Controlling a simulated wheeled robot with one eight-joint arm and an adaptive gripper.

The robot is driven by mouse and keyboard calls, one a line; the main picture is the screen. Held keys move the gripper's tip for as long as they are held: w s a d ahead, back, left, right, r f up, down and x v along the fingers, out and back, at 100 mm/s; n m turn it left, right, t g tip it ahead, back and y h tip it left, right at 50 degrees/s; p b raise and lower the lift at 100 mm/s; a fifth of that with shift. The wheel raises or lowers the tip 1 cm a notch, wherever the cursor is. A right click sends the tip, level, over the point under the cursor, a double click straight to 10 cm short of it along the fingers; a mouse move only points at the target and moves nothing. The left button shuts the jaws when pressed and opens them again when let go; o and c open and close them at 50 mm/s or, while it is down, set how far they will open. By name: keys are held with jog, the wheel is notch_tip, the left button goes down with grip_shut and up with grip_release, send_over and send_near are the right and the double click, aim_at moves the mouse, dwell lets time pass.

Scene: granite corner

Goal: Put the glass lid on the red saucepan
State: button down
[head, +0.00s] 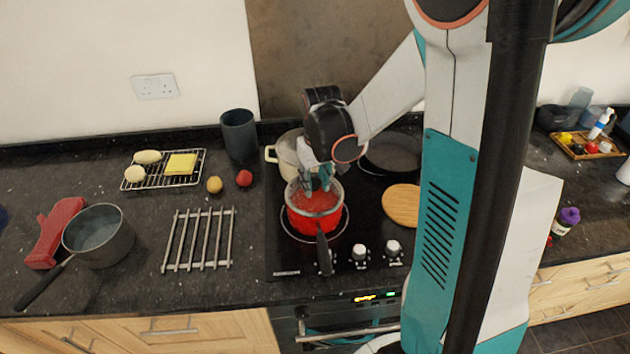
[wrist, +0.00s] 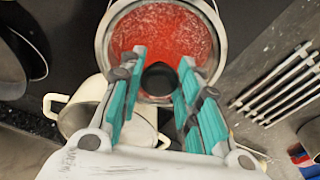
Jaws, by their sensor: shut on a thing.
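The red saucepan (head: 306,222) stands on the hob with its dark handle pointing to the front. The clear glass lid (head: 334,191) with a pale rim is over the pan's top; whether it rests on the rim or hovers just above, I cannot tell. In the wrist view the lid (wrist: 165,28) shows red through its glass, and its black knob (wrist: 158,79) sits between my fingers. My gripper (head: 318,180) is shut on the lid at its knob; its teal fingers also show in the wrist view (wrist: 161,64).
A cream pot (head: 287,152) stands close behind the saucepan, and a dark frying pan (head: 392,152) is at the back right. A round wooden board (head: 402,205) lies to the right. A metal trivet (head: 199,240) and a grey saucepan (head: 98,236) are at left.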

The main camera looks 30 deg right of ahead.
jog(key=shift+f, duration=0.15)
dwell(0.5)
jog(key=c, duration=0.6)
grip_release()
jog(key=shift+r+p, duration=2.25)
jog(key=shift+r, duration=1.3)
